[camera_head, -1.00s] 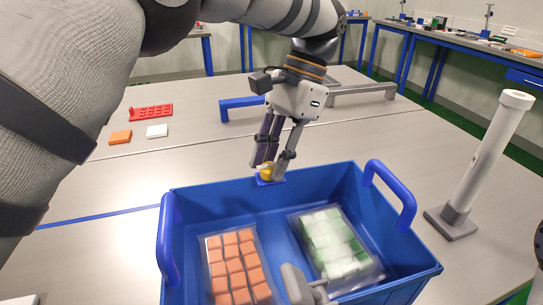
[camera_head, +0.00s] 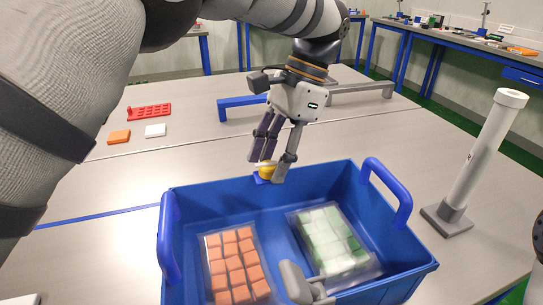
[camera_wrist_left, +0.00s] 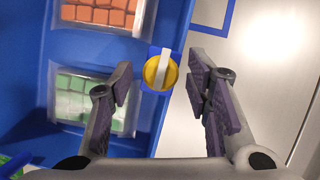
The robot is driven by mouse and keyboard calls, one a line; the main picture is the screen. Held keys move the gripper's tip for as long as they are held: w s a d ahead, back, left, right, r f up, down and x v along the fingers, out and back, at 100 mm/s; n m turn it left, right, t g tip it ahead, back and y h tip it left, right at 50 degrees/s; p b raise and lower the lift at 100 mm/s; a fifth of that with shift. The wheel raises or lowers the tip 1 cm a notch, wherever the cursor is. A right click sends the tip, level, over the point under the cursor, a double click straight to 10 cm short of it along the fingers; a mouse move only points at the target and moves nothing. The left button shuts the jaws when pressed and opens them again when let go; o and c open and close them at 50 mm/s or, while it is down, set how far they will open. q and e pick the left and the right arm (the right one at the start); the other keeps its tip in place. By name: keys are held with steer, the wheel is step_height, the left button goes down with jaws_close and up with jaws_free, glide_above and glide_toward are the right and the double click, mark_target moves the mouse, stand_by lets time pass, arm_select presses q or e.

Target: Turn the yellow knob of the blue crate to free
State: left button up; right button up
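The blue crate (camera_head: 300,186) stands on the grey table. Its yellow knob (camera_head: 266,169) sits on a small blue base at the outside of the far wall. In the left wrist view the knob (camera_wrist_left: 160,73) is round, with a pale bar across it running nearly parallel to the crate's rim. My left gripper (camera_head: 268,166) points down at the knob from above. In its wrist view the two dark-padded fingers (camera_wrist_left: 166,85) are spread on either side of the knob, with visible gaps; contact does not show.
Orange blocks (camera_head: 233,264) and green-white blocks (camera_head: 328,240) lie packed in the crate. A white post (camera_head: 483,155) stands right.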

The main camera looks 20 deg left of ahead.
mark_target(272, 164)
arm_select(q)
steer(key=shift+r, duration=0.1)
step_height(272, 164, up, 10)
stand_by(0.4)
